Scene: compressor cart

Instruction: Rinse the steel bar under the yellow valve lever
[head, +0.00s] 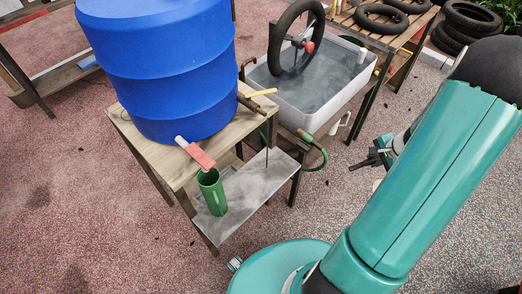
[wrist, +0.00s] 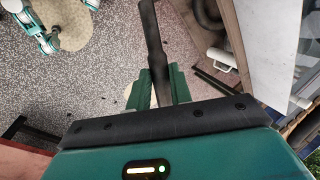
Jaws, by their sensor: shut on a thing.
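In the head view my gripper (head: 380,153) is to the right of the white tub, well apart from the lever. The bar is hard to make out there. The lever is not clearly seen in the wrist view.
The barrel stands on a wooden stand (head: 150,160) with a grey lower shelf (head: 240,195). A white water tub (head: 310,115) holds an upright tyre (head: 275,45). A green hose (head: 322,155) hangs between stand and tub.

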